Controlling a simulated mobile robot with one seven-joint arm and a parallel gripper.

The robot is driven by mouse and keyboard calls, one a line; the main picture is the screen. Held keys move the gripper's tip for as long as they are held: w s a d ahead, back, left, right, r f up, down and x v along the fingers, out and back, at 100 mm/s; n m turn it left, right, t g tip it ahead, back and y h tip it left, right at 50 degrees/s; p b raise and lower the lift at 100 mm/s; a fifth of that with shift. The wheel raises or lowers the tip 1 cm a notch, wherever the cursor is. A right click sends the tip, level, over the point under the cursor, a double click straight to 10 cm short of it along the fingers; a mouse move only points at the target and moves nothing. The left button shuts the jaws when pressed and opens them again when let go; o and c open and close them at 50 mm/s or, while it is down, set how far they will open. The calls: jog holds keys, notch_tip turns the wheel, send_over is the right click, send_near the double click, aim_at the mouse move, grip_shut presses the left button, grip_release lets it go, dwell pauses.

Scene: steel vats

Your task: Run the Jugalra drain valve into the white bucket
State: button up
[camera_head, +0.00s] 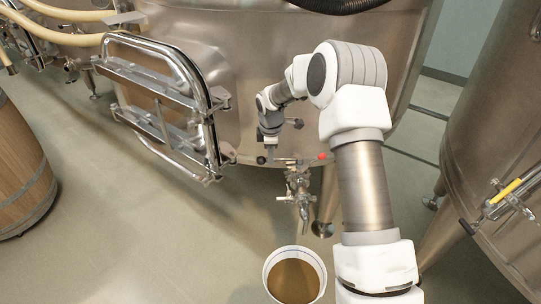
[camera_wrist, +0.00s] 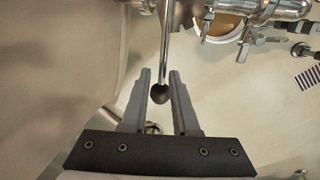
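The drain valve (camera_head: 299,183) hangs low on the front of the middle steel vat, its spout pointing down. A thin metal rod with a black ball knob (camera_wrist: 160,93) reaches out from the valve fittings. My gripper (camera_head: 268,150) is at this knob. In the wrist view my gripper (camera_wrist: 160,73) is open, with one finger on each side of the rod and knob and gaps showing. The white bucket (camera_head: 322,274) stands on the floor below the spout and holds brown liquid. I cannot tell whether liquid is flowing.
A hinged steel hatch frame (camera_head: 160,100) juts from the vat left of my gripper. A wooden barrel (camera_head: 22,170) stands at far left. Another steel vat (camera_head: 500,130) with a yellow-handled valve (camera_head: 506,191) is at right. The floor left of the bucket is clear.

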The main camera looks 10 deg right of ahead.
jog(key=shift+o, duration=0.7)
jog(key=s+r+p, duration=0.1)
jog(key=r, duration=0.7)
jog(key=s+r+p, duration=0.2)
jog(key=r, duration=0.7)
jog(key=shift+s+a, duration=0.2)
jog(key=shift+s, duration=0.05)
jog(key=shift+r, duration=0.1)
jog(key=s+d+r+m+t+h+p, duration=0.15)
jog(key=s+r+m+p, duration=0.45)
jog(key=s+r, duration=1.1)
jog(key=s+d+r+m+t+y+p, duration=0.1)
jog(key=s+r+m+t+p, duration=0.1)
jog(key=s+m, duration=0.8)
jog(key=s, duration=0.8)
jog(key=shift+d+r+y, duration=0.2)
jog(key=shift+r+y, duration=0.15)
jog(key=shift+r, duration=0.05)
